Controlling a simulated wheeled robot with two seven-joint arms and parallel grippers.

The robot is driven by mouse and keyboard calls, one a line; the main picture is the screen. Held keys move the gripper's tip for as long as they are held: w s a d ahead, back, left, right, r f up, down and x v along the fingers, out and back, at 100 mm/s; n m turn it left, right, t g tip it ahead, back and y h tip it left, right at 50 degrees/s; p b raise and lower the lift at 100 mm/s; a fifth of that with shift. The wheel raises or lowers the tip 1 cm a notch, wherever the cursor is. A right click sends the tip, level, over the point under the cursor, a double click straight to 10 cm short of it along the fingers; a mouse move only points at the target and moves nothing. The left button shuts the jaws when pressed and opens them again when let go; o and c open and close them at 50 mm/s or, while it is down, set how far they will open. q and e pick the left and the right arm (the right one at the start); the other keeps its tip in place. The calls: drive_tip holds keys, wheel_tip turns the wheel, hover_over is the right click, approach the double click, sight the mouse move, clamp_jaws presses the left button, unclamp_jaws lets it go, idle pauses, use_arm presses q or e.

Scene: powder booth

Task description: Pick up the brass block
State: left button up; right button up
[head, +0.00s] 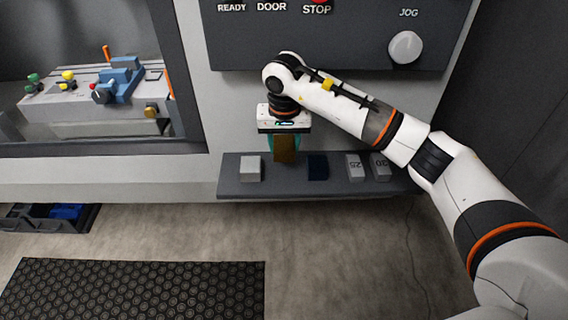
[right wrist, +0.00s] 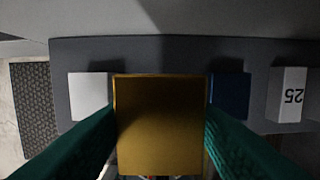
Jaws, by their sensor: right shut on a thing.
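The brass block (head: 285,150) is held by my right gripper (head: 284,142) over the dark grey shelf (head: 235,187), between a light grey block and a dark blue block. In the right wrist view the brass block (right wrist: 160,125) fills the middle, with the teal fingers of my right gripper (right wrist: 160,135) against its left and right sides. The block's underside is hidden, so I cannot tell how far it is above the shelf. My left gripper is not in view.
A light grey block (head: 250,168), a dark blue block (head: 318,166) and two pale numbered blocks (head: 355,167) (head: 380,166) stand on the shelf. A control panel (head: 340,45) is behind. A black bin (head: 45,217) and a dark mat (head: 130,290) lie on the floor at left.

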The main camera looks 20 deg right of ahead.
drive_tip(key=s+a+b, duration=0.2)
drive_tip(key=s, duration=0.7)
drive_tip(key=s+a+b, duration=0.3)
drive_tip(key=s, duration=0.6)
drive_tip(key=shift+s+a+f, duration=0.15)
drive_tip(key=shift+s+a, duration=0.1)
drive_tip(key=shift+s, duration=0.15)
drive_tip(key=shift+f, duration=0.1)
